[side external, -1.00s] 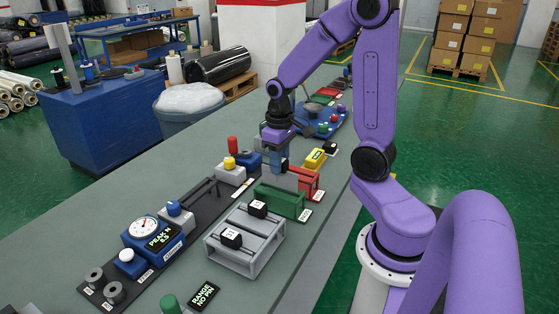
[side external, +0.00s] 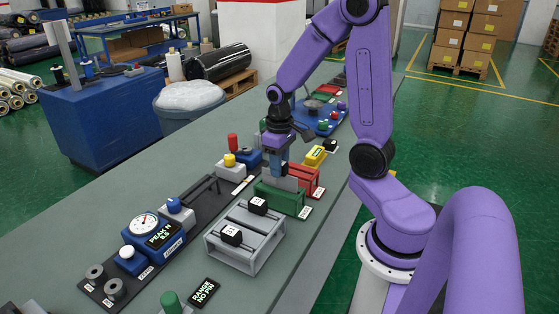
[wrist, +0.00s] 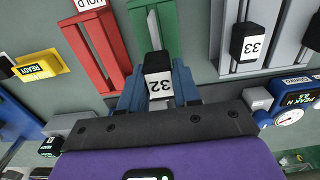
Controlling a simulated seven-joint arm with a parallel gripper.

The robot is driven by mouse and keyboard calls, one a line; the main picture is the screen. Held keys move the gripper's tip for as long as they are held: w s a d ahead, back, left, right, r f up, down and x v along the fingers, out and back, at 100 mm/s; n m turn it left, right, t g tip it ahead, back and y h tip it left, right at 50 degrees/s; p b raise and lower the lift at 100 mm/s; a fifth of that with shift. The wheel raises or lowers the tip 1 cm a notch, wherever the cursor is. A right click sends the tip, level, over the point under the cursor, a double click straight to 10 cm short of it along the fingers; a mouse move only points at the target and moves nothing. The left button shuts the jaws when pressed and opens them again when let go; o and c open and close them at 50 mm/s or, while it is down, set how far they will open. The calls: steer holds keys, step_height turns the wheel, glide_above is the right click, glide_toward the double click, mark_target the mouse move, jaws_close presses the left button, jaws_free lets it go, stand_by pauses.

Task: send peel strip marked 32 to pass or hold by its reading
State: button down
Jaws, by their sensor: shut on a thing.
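The peel strip marked 32 (wrist: 158,75) has a black block with a white label and a pale strip running from it. My gripper (wrist: 158,95) is shut on the black block, its blue fingers on both sides. In the side view my gripper (side external: 279,165) hangs over the green tray (side external: 280,199). In the wrist view the pale strip overlaps the green tray (wrist: 170,30); I cannot tell whether it touches. The red tray (wrist: 93,50), labelled HOLD, is beside it. The blue gauge (side external: 150,237) display appears to read PEAK N 8.5.
A grey rack (side external: 245,245) holds two black-ended strips, one marked 33 (wrist: 249,45). A yellow READY box (side external: 315,156) stands behind the red tray. A black sign (side external: 204,292) reads RANGE NO PIN. Bare bench lies left of the dark fixture.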

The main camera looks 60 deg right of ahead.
steer(key=shift+f, duration=2.3)
steer(key=c, duration=0.7)
jaws_free()
steer(key=shift+c, duration=0.2)
step_height(320, 180, up, 17)
steer(key=shift+r, duration=0.2)
steer(key=shift+a, duration=0.15)
